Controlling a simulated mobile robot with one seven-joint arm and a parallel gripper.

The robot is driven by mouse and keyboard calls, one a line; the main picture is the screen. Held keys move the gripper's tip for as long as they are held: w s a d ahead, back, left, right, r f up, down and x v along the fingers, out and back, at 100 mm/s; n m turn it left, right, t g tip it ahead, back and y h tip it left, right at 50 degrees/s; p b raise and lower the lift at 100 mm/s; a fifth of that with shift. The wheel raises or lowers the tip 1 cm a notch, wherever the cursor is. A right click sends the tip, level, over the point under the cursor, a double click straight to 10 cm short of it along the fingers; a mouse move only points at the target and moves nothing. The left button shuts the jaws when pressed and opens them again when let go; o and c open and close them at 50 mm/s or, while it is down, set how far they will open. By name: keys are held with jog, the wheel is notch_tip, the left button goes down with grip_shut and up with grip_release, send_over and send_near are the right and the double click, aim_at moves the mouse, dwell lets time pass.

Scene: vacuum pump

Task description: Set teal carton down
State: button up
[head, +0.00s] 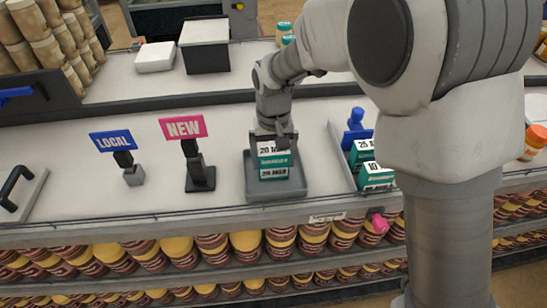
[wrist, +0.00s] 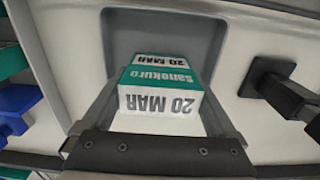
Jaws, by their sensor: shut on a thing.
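The teal carton (head: 272,161) has a teal band and white panels marked "20 MAR". It is over the grey tray (head: 290,188) on the shelf, within the tray's outline. My gripper (head: 273,142) is above it and shut on it. In the wrist view the carton (wrist: 160,92) sits between the two fingers of my gripper (wrist: 163,118), with the grey tray (wrist: 215,45) behind it. I cannot tell whether the carton's underside touches the tray floor.
Other teal cartons (head: 377,174) and a blue item (head: 355,117) stand in a bin to the right. A pink NEW sign (head: 183,128) and a blue LOCAL sign (head: 113,140) stand to the left. Jars line the shelf below the front edge.

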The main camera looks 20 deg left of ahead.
jog(key=shift+f, duration=0.15)
jog(key=shift+f, duration=0.1)
jog(key=o, duration=1)
notch_tip(320, 180, up, 12)
jog(key=shift+f, duration=0.15)
jog(key=shift+r, duration=0.4)
